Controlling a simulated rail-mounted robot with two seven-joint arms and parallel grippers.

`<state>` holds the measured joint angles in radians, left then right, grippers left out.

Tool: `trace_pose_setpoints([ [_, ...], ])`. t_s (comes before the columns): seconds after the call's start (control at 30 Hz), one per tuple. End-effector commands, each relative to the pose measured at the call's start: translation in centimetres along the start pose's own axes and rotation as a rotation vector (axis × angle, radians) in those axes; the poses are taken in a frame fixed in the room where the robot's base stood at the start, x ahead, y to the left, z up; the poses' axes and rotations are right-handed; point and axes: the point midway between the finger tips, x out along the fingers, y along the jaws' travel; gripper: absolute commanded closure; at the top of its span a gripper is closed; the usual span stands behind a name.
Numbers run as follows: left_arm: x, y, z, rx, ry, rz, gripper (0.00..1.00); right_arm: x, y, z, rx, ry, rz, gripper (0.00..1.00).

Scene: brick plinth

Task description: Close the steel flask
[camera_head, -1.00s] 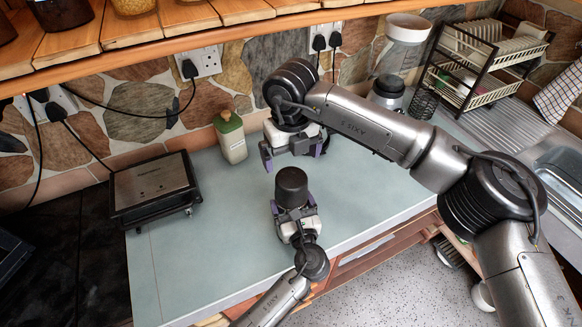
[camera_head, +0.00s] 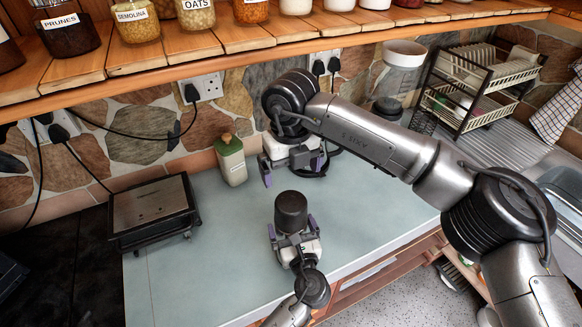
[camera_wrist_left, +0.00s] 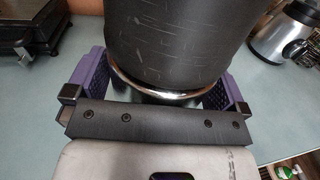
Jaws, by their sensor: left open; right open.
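The steel flask shows in the head view as a dark upright cylinder (camera_head: 291,212) on the worktop. In the left wrist view its wide black upper part (camera_wrist_left: 185,42) stands above a shiny steel rim (camera_wrist_left: 165,97). I cannot tell whether the black part is seated tight. My left gripper (camera_head: 292,230) is open, its purple fingers on either side of the flask's lower part; contact cannot be made out. My right gripper (camera_head: 292,170) is open and empty, behind the flask and apart from it in the head view.
A cream bottle with a green cap (camera_head: 232,165) stands left of my right gripper. A black and steel grill (camera_head: 153,208) is at the left. A dish rack (camera_head: 475,90) and a blender (camera_head: 388,108) are back right. A jar shelf (camera_head: 200,45) overhangs the back. The worktop (camera_head: 215,255) has free room.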

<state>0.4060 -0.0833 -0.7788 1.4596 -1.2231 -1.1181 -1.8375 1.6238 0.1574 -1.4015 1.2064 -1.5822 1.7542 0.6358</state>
Motion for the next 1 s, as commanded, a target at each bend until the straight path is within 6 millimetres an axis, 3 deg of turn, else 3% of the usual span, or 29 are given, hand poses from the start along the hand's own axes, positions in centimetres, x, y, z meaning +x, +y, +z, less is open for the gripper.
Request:
trace_pose_setpoints([
  [0.17,-1.1,0.0,-0.1,-0.002,0.001,-0.001,0.00,0.1,0.0,0.0,0.000,0.000,0.000,0.00],
  [0.7,-10.9,0.0,-0.1,-0.002,0.002,0.000,0.00,0.9,0.0,0.0,0.000,0.000,0.000,0.00],
  [1.0,-13.5,0.0,-0.1,0.001,0.001,0.001,0.00,1.1,0.0,0.0,0.000,0.000,0.000,0.00],
])
